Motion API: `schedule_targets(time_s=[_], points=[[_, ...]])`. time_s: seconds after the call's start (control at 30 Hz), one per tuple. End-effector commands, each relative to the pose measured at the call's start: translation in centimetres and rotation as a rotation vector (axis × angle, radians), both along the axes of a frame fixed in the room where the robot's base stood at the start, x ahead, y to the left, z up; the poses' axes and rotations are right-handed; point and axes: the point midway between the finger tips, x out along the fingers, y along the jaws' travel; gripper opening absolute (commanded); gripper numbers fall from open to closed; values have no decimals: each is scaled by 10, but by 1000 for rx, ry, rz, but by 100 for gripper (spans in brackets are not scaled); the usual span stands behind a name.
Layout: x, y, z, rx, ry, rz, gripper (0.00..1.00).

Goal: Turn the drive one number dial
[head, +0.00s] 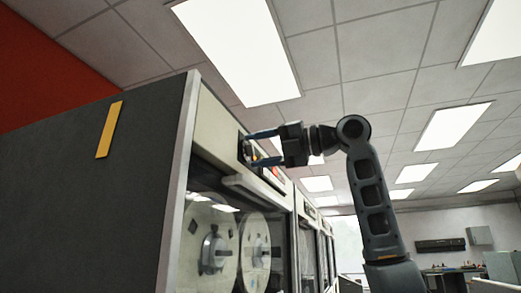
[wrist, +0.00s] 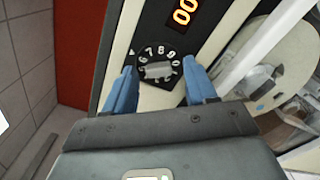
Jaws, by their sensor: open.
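The drive number dial (wrist: 158,70) is a black round dial with white numerals and a grey bar grip across its middle, on a black plate. In the wrist view it sits between the two blue fingers of my gripper (wrist: 161,88). The fingers are apart, one on each side of the dial, and I cannot tell whether they touch it. In the head view my gripper (head: 263,147) reaches left to the upper panel of the tape drive cabinet (head: 212,128). The dial (head: 243,150) is mostly hidden there by the fingers.
An orange lit display (wrist: 185,12) is beside the dial. Below the panel are tape reels (head: 212,250) behind glass. More cabinets (head: 308,245) stand in a row behind. A yellow strip (head: 109,130) marks the dark cabinet side. Free room lies right of my arm.

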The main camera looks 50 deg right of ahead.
Motion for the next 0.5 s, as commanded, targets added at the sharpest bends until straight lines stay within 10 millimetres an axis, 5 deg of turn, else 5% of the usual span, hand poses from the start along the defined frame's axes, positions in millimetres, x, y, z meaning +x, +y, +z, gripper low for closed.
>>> schedule_targets(time_s=[0.27, 0.5], points=[[-7, -3, 0, 1, -2, -1, 56], [-42, -16, -1, 0, -3, -3, 56]])
